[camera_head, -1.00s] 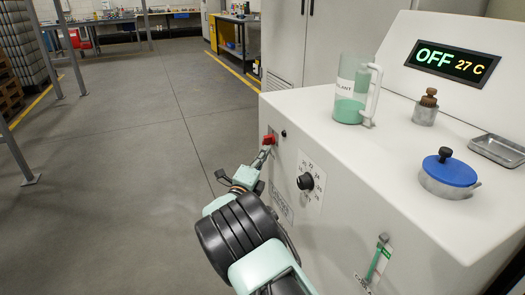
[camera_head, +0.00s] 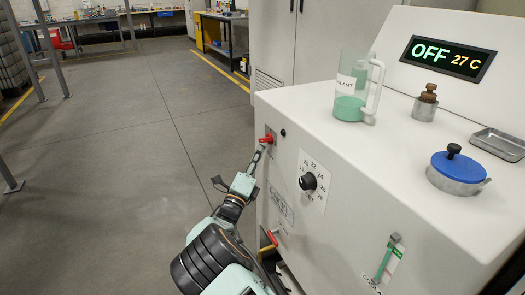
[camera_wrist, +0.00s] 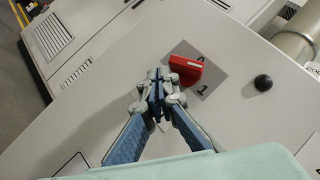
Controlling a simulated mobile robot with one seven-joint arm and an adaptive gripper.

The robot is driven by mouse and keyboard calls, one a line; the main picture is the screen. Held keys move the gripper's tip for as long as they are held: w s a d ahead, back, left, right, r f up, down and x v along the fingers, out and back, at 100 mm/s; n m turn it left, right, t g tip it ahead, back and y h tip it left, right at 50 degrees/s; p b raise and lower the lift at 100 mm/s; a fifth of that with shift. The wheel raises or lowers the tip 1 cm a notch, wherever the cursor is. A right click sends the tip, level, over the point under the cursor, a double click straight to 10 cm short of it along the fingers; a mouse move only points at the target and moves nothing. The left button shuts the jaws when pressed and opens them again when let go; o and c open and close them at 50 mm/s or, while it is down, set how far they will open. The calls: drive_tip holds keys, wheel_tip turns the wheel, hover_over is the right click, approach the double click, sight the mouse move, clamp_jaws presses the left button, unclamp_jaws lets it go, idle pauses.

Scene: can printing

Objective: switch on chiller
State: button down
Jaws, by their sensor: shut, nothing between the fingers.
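The white chiller (camera_head: 352,195) stands on the right, and its display (camera_head: 447,58) reads OFF 27 C. A red rotary switch (camera_head: 266,139) sits on its front face near the upper left corner. In the wrist view the red switch (camera_wrist: 187,70) is on a grey plate (camera_wrist: 203,75) with a 1 marked below it. My gripper (camera_head: 258,155) is shut and empty. In the wrist view its fingertips (camera_wrist: 158,84) are just left of the switch, very close to it; I cannot tell whether they touch. They hide part of the plate.
A black dial (camera_head: 308,182) with a number scale and a small black button (camera_head: 283,132) are on the same face. A red-handled valve (camera_head: 272,238) is lower down. A coolant jug (camera_head: 352,88) and blue-lidded pot (camera_head: 457,168) stand on top.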

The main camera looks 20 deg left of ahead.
drive_tip(key=shift+w+a+r, duration=0.2)
drive_tip(key=shift+w+a, duration=0.1)
drive_tip(key=shift+a, duration=0.1)
drive_tip(key=shift+f, duration=0.15)
idle(1.3)
drive_tip(key=f, duration=0.1)
drive_tip(key=f+b, duration=0.1)
drive_tip(key=d+f, duration=0.1)
drive_tip(key=shift+s+d+f, duration=0.1)
drive_tip(key=shift+s+f, duration=0.2)
drive_tip(key=shift+f, duration=0.05)
drive_tip(key=s+a+f+p, duration=0.1)
drive_tip(key=s+a+f, duration=0.1)
drive_tip(key=s+f, duration=0.4)
drive_tip(key=shift+s+a+f, duration=0.25)
drive_tip(key=shift+s, duration=0.4)
